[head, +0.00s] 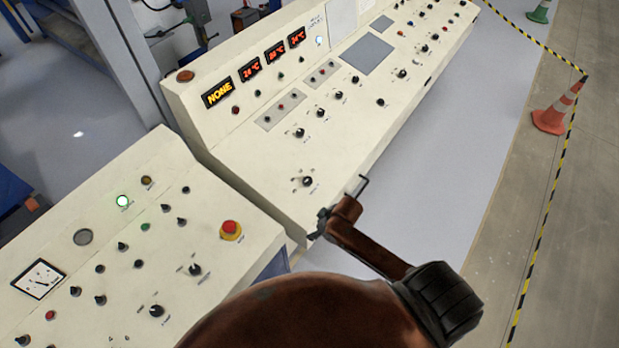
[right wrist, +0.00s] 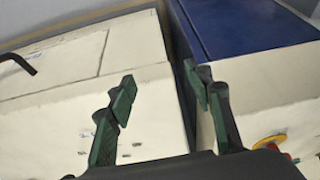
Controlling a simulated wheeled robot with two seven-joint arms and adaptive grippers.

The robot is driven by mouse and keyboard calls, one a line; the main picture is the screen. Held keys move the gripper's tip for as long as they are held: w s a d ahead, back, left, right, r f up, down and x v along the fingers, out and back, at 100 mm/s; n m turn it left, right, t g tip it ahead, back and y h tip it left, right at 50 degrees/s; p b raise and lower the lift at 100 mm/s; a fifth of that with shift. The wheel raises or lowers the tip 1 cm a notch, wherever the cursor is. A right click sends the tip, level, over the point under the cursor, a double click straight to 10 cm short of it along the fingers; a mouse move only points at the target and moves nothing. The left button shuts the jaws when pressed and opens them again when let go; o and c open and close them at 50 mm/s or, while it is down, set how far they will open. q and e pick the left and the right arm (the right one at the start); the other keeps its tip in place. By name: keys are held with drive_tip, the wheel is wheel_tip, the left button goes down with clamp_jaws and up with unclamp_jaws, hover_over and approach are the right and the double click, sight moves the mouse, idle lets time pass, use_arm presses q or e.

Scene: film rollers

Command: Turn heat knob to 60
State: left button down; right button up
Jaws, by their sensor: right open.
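My right gripper (head: 325,222) is at the front edge of the far control desk (head: 240,160), near the gap between the two desks, partly hidden by its own arm. In the right wrist view its two fingers (right wrist: 168,103) are apart with nothing between them, over the desk fronts and the gap. A black knob (head: 307,181) with small marks stands on the far desk, a little beyond the gripper and apart from it. More black knobs (head: 320,113) sit farther back. Their labels are too small to read, so I cannot tell which one is the heat knob. My left gripper is out of view.
The near desk (head: 75,215) carries buttons, knobs and a red emergency button (head: 230,230) on a yellow base. Displays read NONE (head: 217,93) and temperatures (head: 276,52).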

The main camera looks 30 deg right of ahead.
drive_tip(key=shift+n, duration=0.8)
drive_tip(key=w+d+r, duration=0.1)
drive_tip(key=w, duration=0.1)
drive_tip(key=w+d+r, duration=0.1)
drive_tip(key=w, duration=0.2)
drive_tip(key=w+r, duration=0.1)
drive_tip(key=w, duration=0.2)
drive_tip(key=shift+w+d+r, duration=0.15)
drive_tip(key=shift+d+r, duration=0.2)
drive_tip(key=shift+d, duration=0.05)
approach(309, 180)
drive_tip(key=f, duration=0.1)
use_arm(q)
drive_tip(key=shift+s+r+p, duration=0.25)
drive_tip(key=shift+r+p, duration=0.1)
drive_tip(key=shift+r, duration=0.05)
use_arm(e)
drive_tip(key=shift+x, duration=4.1)
drive_tip(key=shift+w+a, duration=0.15)
drive_tip(key=shift+c, duration=0.7)
drive_tip(key=c, duration=1)
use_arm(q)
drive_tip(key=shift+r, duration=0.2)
use_arm(e)
drive_tip(key=shift+r, duration=0.1)
